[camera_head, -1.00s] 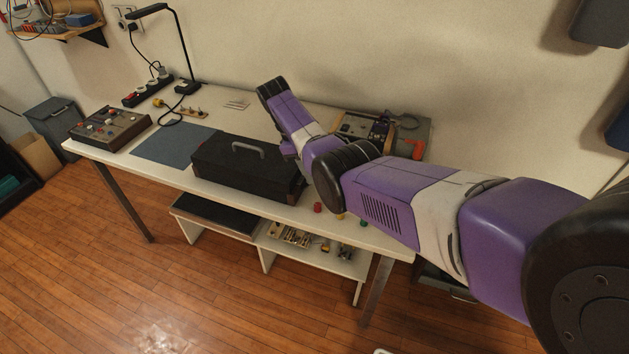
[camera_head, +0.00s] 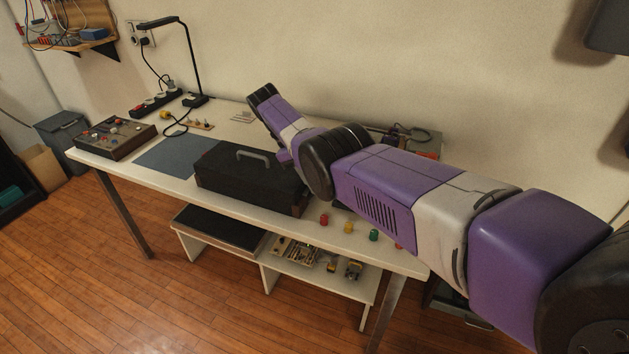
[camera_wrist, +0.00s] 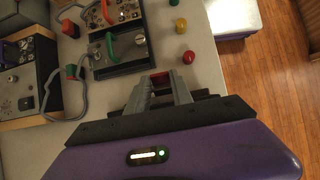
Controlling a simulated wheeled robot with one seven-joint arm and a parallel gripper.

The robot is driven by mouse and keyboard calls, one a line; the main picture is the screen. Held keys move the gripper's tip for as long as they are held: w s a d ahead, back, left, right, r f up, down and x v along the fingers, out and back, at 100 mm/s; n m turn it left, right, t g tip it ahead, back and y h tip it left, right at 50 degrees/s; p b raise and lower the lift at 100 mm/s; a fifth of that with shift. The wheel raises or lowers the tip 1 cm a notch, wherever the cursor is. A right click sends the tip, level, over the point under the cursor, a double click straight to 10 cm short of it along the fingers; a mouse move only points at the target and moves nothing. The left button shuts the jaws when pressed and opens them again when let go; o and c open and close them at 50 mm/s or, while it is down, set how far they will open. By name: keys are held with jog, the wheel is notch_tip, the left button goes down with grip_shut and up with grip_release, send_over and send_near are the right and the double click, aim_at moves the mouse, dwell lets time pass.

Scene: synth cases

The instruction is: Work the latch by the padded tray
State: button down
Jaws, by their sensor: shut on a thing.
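My gripper (camera_wrist: 161,84) shows in the wrist view. Its two grey fingers are shut on a small reddish part (camera_wrist: 160,77) low over the white bench top. I cannot tell whether this part belongs to the latch. A dark flat unit with a green handle (camera_wrist: 140,39) and a knob lies just beyond the fingers, to the upper left. In the head view my arm hides the gripper and its grip. A black case (camera_head: 243,180) with a grey top handle is closed on the bench, left of my arm. I cannot make out a padded tray for certain.
Red (camera_wrist: 188,57) and yellow (camera_wrist: 181,25) knobs stand by the bench's front edge, right of the fingers. A cable (camera_wrist: 82,88) loops at the left. A blue-grey mat (camera_head: 165,154), control box (camera_head: 115,138) and lamp (camera_head: 191,62) occupy the left bench.

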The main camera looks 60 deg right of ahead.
jog(key=c, duration=1.1)
grip_release()
jog(key=shift+w+r, duration=0.1)
